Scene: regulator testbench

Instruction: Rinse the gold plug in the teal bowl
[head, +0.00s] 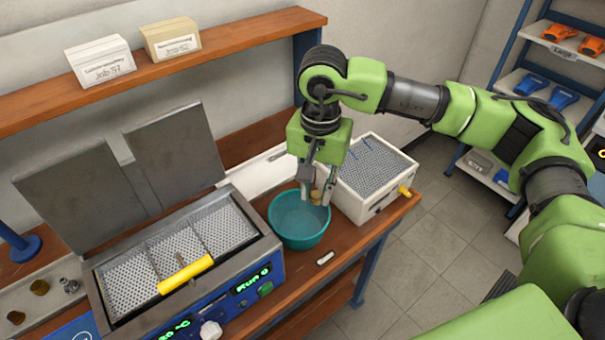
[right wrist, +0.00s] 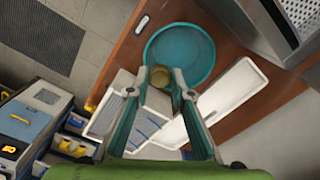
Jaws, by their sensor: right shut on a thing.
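My right gripper (head: 315,194) comes down from above, shut on the gold plug (head: 316,197). In the right wrist view the gold plug (right wrist: 160,77) shows between the two fingertips (right wrist: 159,82). The teal bowl (head: 299,241) stands on the wooden bench, with light blue-green water visible inside. In the head view the plug and fingertips overlap the bowl's right back part. In the right wrist view the plug overlaps the near rim of the teal bowl (right wrist: 180,52). I cannot tell whether the plug touches the water. My left gripper is not in view.
A metal bath with open lids and a yellow-handled basket (head: 185,274) stands left of the bowl. A white box with a perforated top (head: 365,180) stands close on the right. A small white piece (head: 325,258) lies in front. A shelf (head: 200,58) runs behind.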

